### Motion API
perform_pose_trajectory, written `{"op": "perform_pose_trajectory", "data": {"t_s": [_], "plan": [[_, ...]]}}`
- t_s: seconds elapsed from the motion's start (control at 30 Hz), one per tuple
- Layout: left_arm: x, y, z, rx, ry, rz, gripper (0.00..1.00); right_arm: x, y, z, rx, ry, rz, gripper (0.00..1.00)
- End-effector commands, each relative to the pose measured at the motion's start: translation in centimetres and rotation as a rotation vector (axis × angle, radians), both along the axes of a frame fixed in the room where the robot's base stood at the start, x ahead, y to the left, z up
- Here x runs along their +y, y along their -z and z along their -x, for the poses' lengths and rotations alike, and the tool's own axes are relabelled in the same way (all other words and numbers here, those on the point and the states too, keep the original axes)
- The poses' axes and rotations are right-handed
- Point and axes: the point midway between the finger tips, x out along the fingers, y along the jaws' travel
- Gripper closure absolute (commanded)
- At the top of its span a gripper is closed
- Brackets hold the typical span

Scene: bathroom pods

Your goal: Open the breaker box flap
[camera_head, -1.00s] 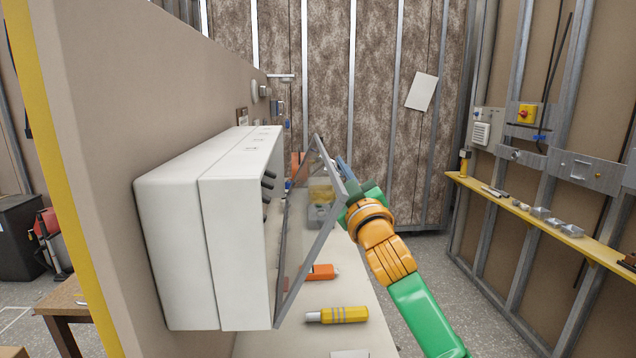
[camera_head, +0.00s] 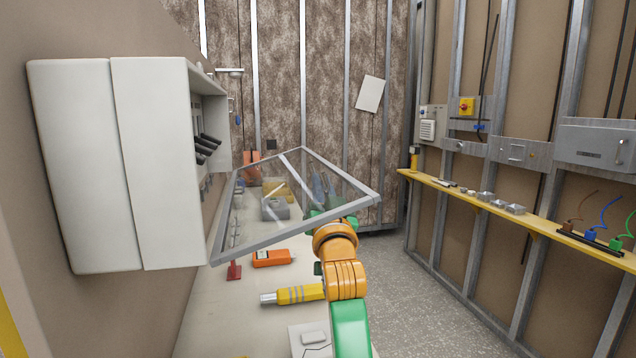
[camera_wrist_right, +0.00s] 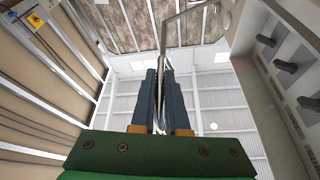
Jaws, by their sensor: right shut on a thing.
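The white breaker box (camera_head: 155,170) hangs on the wall at left in the head view. Its clear flap with a grey frame (camera_head: 285,233) stands well open, tilted out from the box's lower front edge at a shallow slope. Dark breaker switches (camera_head: 206,145) show inside the box. My right gripper (camera_head: 320,186) is at the flap's outer edge, seen partly through the clear panel. In the right wrist view its two dark fingers (camera_wrist_right: 161,80) are closed on the flap frame (camera_wrist_right: 186,18). My left gripper is not in view.
Below the flap, a bench (camera_head: 215,315) holds an orange tool (camera_head: 272,258), a yellow-handled tool (camera_head: 298,295) and a grey box (camera_head: 275,208). A yellow shelf (camera_head: 470,203) with small parts runs along the right wall. Floor between them is clear.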

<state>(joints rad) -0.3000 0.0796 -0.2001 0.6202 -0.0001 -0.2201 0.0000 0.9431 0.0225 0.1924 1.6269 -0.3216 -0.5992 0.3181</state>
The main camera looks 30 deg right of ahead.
Motion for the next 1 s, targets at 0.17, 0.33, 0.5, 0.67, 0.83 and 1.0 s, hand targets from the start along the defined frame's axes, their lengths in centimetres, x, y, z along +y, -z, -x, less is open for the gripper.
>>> {"op": "perform_pose_trajectory", "data": {"t_s": [0.17, 0.33, 0.5, 0.67, 0.83, 1.0], "plan": [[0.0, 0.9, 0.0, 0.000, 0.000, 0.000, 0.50, 0.0, 1.3, 0.0, 0.002, 0.001, 0.005, 1.00], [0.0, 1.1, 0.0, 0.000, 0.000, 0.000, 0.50, 0.0, 1.7, 0.0, 0.001, 0.001, 0.006, 1.00], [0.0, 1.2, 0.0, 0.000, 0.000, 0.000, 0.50, 0.0, 1.8, 0.0, 0.001, 0.001, 0.006, 1.00], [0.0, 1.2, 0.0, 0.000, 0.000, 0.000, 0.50, 0.0, 1.8, 0.0, 0.001, 0.001, 0.006, 1.00], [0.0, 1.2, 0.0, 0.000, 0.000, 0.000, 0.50, 0.0, 1.8, 0.0, 0.001, 0.001, 0.006, 0.80], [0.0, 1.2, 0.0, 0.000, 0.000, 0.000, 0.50, 0.0, 1.8, 0.0, 0.001, 0.000, 0.007, 0.58]]}}
